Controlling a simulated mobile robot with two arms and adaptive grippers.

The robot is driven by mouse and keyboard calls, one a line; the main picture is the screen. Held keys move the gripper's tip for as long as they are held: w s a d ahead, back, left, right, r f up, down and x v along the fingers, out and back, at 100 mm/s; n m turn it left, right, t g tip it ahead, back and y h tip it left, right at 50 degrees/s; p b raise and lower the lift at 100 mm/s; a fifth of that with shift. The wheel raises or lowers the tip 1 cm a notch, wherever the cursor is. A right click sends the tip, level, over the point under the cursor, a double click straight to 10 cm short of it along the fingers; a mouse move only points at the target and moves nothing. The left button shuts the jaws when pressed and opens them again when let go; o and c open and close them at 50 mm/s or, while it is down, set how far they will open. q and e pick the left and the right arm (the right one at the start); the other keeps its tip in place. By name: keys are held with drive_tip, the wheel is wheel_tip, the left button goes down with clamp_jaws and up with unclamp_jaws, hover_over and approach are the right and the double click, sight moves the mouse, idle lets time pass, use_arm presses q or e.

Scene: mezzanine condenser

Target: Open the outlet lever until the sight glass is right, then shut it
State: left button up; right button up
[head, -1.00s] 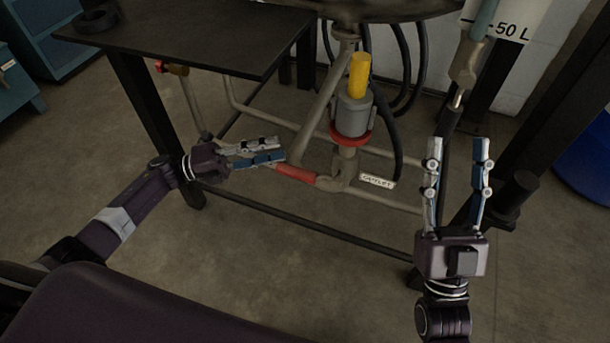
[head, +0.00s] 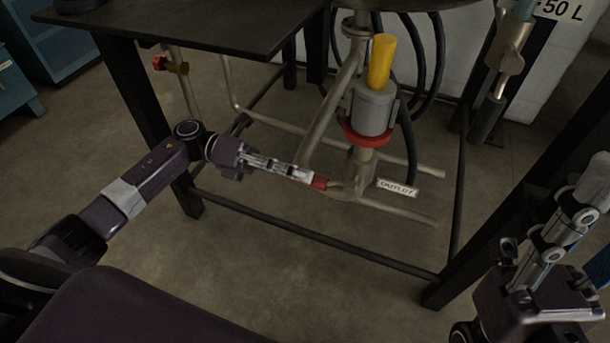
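The red outlet lever (head: 319,182) sits on the pipework under the vessel, left of the white OUTLET label (head: 397,188). My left gripper (head: 305,176) lies along the lever, its fingers covering most of the red grip; only the end nearest the valve shows. I see the fingers edge-on, so I cannot tell whether they are closed on it.
A dark table (head: 190,30) stands over the left side. A grey unit with a yellow top (head: 381,62) and red ring stands above the valve. Black frame legs and rails surround the pipes. A 50 L sign (head: 563,10) is at top right.

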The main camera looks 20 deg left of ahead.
use_arm(q)
drive_tip(key=shift+d, duration=0.4)
drive_tip(key=shift+c, duration=0.7)
clamp_jaws()
